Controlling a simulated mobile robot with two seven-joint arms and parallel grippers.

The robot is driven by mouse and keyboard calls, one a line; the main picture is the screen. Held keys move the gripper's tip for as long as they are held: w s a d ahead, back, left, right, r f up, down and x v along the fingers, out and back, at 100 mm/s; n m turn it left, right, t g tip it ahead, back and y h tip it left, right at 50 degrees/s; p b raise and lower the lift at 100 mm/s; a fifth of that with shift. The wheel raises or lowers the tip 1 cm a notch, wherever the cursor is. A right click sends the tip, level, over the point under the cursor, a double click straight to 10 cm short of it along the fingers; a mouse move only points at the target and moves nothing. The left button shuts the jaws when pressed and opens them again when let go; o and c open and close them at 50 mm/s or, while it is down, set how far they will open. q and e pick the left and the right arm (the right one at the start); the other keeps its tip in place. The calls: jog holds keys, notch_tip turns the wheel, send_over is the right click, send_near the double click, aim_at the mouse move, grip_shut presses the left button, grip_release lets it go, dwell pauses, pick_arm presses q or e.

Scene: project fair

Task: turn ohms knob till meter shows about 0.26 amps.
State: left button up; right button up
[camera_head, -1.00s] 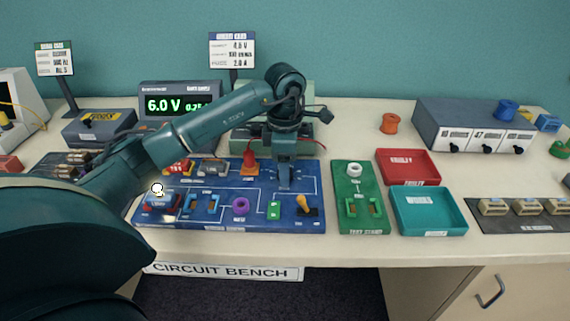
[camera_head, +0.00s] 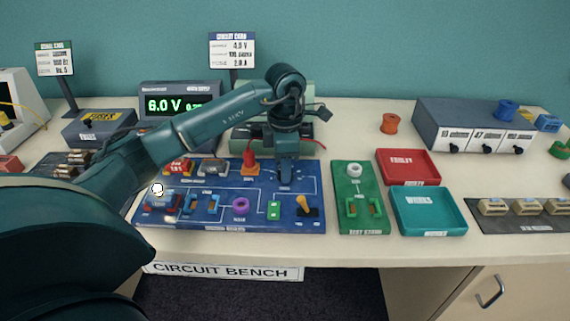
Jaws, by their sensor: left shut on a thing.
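My left gripper (camera_head: 286,180) reaches down onto the upper right part of the blue circuit board (camera_head: 225,222). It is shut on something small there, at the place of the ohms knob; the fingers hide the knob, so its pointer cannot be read. The dark display unit (camera_head: 180,91) behind the board shows 6.0 V in green. The smaller amps figure beside it is partly covered by my left arm and cannot be read with certainty. My right gripper is out of view.
The board holds a purple ring (camera_head: 240,205), an orange lever switch (camera_head: 303,204) and a red-orange part (camera_head: 250,164). A green test stand (camera_head: 362,225), red tray (camera_head: 408,166) and teal tray (camera_head: 428,212) stand to the right.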

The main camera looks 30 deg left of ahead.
pick_arm(q)
jog(key=o, duration=1)
jog(key=shift+r, duration=0.1)
notch_tip(320, 180, up, 13)
jog(key=shift+r+p, duration=0.1)
jog(key=shift+p, duration=0.4)
jog(key=shift+s, duration=0.1)
